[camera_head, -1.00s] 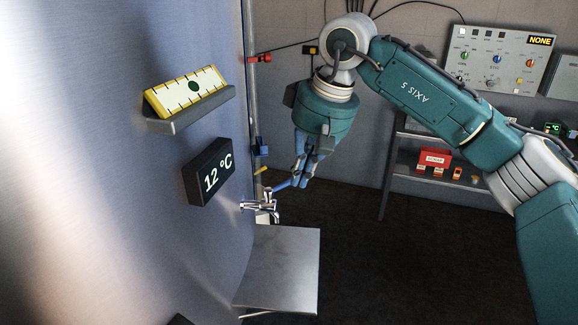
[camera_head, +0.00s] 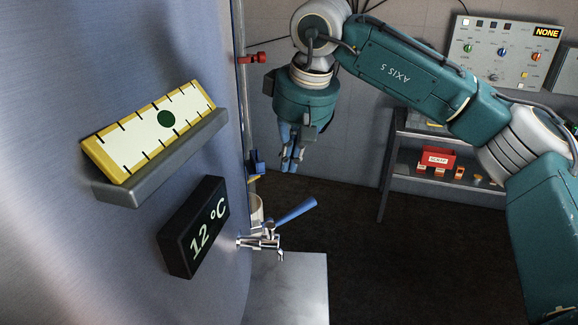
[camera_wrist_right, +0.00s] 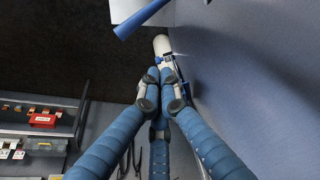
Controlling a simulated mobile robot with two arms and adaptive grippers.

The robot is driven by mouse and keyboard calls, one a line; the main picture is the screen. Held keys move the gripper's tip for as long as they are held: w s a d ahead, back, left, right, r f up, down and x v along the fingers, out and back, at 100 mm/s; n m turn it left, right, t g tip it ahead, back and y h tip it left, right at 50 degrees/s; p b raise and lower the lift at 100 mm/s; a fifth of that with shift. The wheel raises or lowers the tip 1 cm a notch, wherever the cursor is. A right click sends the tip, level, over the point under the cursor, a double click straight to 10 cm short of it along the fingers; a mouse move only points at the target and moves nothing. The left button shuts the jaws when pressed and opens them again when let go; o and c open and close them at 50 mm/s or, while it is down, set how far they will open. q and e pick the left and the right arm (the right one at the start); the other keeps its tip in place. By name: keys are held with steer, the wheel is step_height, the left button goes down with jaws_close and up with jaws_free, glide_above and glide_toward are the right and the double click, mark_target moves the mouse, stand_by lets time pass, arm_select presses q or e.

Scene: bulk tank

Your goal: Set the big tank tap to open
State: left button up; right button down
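The big tank tap (camera_head: 258,241) is a chrome body low on the tank wall. Its blue lever (camera_head: 293,211) sticks out from the tank, tilted up to the right. My right gripper (camera_head: 290,168) hangs fingers down above the lever, apart from it. In the right wrist view its blue fingers (camera_wrist_right: 160,76) come together at the tips with nothing visible between them. The blue lever (camera_wrist_right: 140,19) shows beyond them at the top of that view. My left gripper is not in view.
The steel tank wall carries a yellow level gauge (camera_head: 150,132) and a 12 °C display (camera_head: 194,228). A metal shelf (camera_head: 290,290) sits below the tap. Red (camera_head: 252,58) and blue (camera_head: 257,163) fittings are on the pipe. A rack with a red box (camera_head: 437,158) stands behind; the floor between is clear.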

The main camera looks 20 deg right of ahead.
mark_target(299, 210)
steer(key=d+p+x, duration=0.1)
steer(key=x, duration=0.8)
steer(key=s, duration=0.3)
steer(key=s+r, duration=0.1)
steer(key=s, duration=0.1)
steer(key=shift+s+d+r, duration=0.1)
steer(key=shift+s+d, duration=0.25)
steer(key=shift+d+r, duration=0.1)
steer(key=shift+r, duration=0.05)
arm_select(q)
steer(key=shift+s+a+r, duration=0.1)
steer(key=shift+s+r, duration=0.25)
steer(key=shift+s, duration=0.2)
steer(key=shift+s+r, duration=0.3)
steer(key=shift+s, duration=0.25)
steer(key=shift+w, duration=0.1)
